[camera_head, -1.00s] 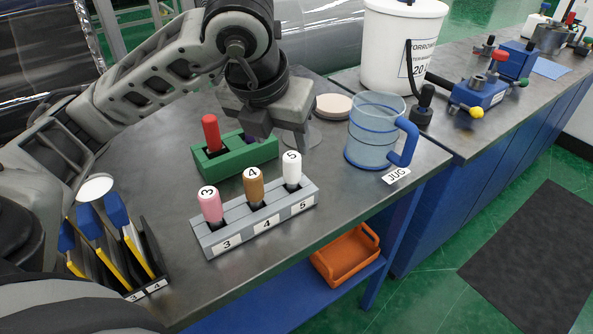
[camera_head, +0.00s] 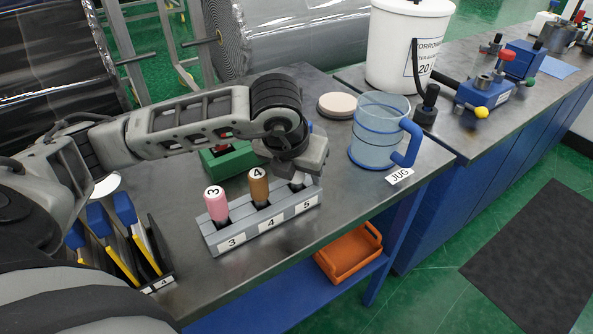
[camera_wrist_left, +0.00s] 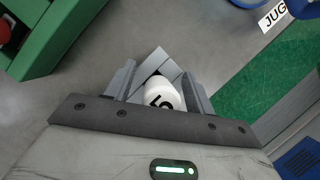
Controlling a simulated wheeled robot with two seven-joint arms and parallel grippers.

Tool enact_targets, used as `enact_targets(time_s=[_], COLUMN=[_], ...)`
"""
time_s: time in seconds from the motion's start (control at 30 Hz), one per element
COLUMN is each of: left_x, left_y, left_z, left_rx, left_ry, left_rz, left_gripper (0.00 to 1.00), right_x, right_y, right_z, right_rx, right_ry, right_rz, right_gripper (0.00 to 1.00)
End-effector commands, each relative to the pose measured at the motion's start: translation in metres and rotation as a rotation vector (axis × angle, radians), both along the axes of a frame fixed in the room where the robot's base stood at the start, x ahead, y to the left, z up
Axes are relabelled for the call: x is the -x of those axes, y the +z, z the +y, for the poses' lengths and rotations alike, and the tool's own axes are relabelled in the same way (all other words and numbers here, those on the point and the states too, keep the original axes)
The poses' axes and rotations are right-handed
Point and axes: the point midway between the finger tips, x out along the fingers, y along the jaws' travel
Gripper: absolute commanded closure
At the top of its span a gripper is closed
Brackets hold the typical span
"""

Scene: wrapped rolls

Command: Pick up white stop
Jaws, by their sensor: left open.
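The white stop marked 5 (camera_wrist_left: 163,93) stands in the grey rack (camera_head: 240,234); in the wrist view it sits between the two fingers of my left gripper (camera_wrist_left: 160,86). My left gripper (camera_head: 298,178) is open, pointing down over the slot labelled 5, and hides the white stop in the head view. I cannot tell whether the fingers touch it. A pink stop marked 3 (camera_head: 216,204) and a brown stop marked 4 (camera_head: 259,187) stand in the same rack. My right gripper is not in view.
A green block (camera_head: 232,163) with a red stop, partly hidden by my arm, is behind the rack. A clear jug (camera_head: 375,142) with a blue handle stands to the right. Blue-handled tools in a black holder (camera_head: 160,250) are at left. An orange tray (camera_head: 350,258) is on the lower shelf.

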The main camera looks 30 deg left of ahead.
Motion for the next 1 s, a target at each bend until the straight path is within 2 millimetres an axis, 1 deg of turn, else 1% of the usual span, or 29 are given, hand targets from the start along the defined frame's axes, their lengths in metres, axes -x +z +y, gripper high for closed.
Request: enact_targets(time_s=[0.07, 0.1, 0.17, 0.2, 0.27, 0.3, 0.57, 0.73, 0.87, 0.9, 1.0], left_x=[0.000, 0.000, 0.000, 0.000, 0.000, 0.000, 0.000, 0.000, -0.001, -0.001, 0.013], left_y=[0.000, 0.000, 0.000, 0.000, 0.000, 0.000, 0.001, 0.008, 0.023, 0.030, 0.049], left_z=[0.000, 0.000, 0.000, 0.000, 0.000, 0.000, 0.000, 0.000, -0.001, -0.001, -0.006], left_rx=[0.000, 0.000, 0.001, 0.001, 0.001, 0.001, 0.001, 0.001, 0.002, 0.002, 0.001], left_ry=[0.000, 0.000, 0.000, 0.000, 0.000, 0.000, 0.000, 0.001, 0.000, 0.000, -0.004], left_rz=[0.000, 0.000, 0.000, 0.000, 0.000, 0.000, -0.001, -0.003, -0.007, -0.008, -0.007], left_gripper=[0.46, 0.49, 0.65, 0.77, 0.93, 0.97, 0.97, 0.97, 0.97, 0.97, 0.97], right_x=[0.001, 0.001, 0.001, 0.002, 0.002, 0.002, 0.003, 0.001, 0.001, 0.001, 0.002], right_y=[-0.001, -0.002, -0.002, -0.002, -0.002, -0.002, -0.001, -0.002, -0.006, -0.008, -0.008], right_z=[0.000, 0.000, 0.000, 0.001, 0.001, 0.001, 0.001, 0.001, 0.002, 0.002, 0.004], right_rx=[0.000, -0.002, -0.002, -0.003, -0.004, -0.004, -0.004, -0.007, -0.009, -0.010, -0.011], right_ry=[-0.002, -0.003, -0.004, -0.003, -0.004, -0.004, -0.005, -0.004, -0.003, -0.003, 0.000], right_rz=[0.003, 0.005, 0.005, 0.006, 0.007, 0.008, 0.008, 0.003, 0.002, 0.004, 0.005], right_gripper=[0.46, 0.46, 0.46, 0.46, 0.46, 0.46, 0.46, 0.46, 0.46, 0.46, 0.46])
